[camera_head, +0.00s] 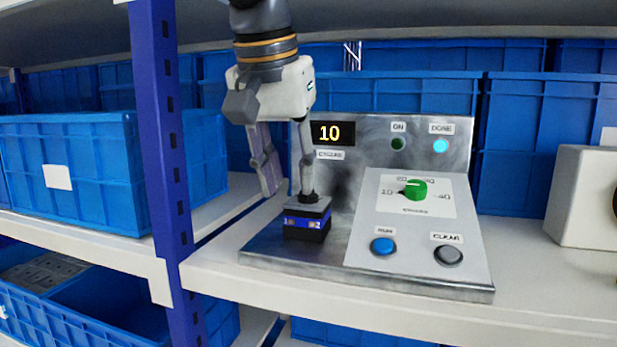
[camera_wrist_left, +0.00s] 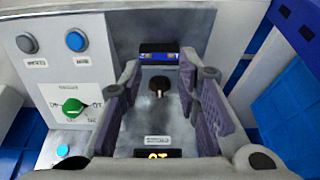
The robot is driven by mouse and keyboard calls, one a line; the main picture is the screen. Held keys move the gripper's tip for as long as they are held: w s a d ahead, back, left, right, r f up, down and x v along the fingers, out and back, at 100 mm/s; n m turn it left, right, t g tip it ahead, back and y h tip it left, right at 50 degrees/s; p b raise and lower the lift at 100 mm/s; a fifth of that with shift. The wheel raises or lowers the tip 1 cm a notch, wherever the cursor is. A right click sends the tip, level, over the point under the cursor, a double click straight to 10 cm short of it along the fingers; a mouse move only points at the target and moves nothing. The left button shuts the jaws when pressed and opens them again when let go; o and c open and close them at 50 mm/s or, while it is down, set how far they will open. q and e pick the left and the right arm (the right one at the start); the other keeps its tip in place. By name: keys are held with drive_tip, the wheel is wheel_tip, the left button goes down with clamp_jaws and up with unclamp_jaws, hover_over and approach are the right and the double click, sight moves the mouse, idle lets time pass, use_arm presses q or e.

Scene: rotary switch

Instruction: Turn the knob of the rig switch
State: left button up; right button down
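A small switch block (camera_head: 306,226) with a blue band marked 1 and 2 stands at the left of a metal panel. A dark knob (camera_head: 310,197) sits on its grey top; in the left wrist view the dark knob (camera_wrist_left: 158,86) lies between my fingers, with space on both sides. My left gripper (camera_head: 291,193) is open and points down over the block. Its right finger is close to the knob in the head view; I cannot tell if it touches. A green dial (camera_head: 415,189) with marks from 10 to 40 is on the panel's right part. My right gripper is not in view.
The panel has a display (camera_head: 332,133) reading 10, a dark ON lamp (camera_head: 398,143), a lit DONE lamp (camera_head: 440,146), a blue RUN button (camera_head: 383,246) and a grey CLEAR button (camera_head: 448,255). A blue post (camera_head: 160,150) stands left. A white box (camera_head: 585,195) stands right.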

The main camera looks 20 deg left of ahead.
use_arm(q)
drive_tip(key=w, duration=0.6)
drive_tip(key=shift+w+d+r, duration=0.15)
drive_tip(key=shift+w+d, duration=0.05)
drive_tip(key=shift+w, duration=0.05)
drive_tip(key=shift+x, duration=1.15)
drive_tip(key=shift+f, duration=0.25)
drive_tip(key=shift+w, duration=0.1)
drive_tip(key=shift+c, duration=0.2)
clamp_jaws()
